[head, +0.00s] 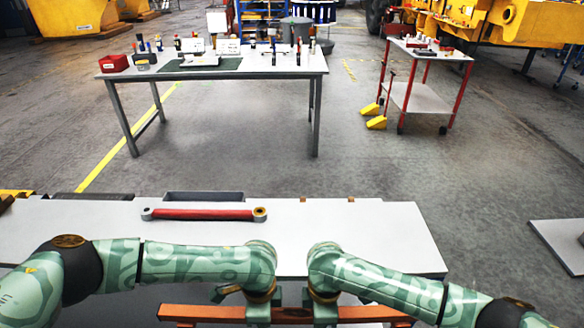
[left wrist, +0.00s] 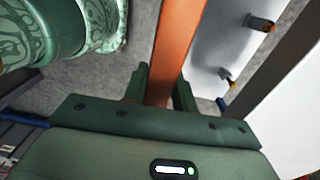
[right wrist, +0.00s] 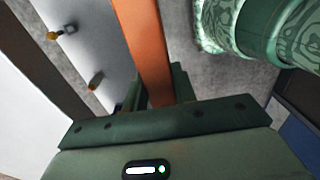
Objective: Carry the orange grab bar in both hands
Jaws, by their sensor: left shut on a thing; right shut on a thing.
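The orange grab bar (head: 293,316) runs left to right at the bottom of the head view, in front of the near bench. My left gripper (head: 258,312) is shut on it left of its middle. My right gripper (head: 325,312) is shut on it right of its middle. The bar looks about level, with both ends sticking out past the grippers. In the left wrist view the bar (left wrist: 178,45) passes between the jaws (left wrist: 160,88). In the right wrist view the bar (right wrist: 143,45) also passes between the jaws (right wrist: 160,88).
A light grey bench (head: 350,230) lies just beyond my arms. It bears a red link with ringed ends (head: 205,214) and a dark tray (head: 203,196). A table (head: 250,67) with small items and a red-legged cart (head: 425,50) stand farther off. The floor between is open.

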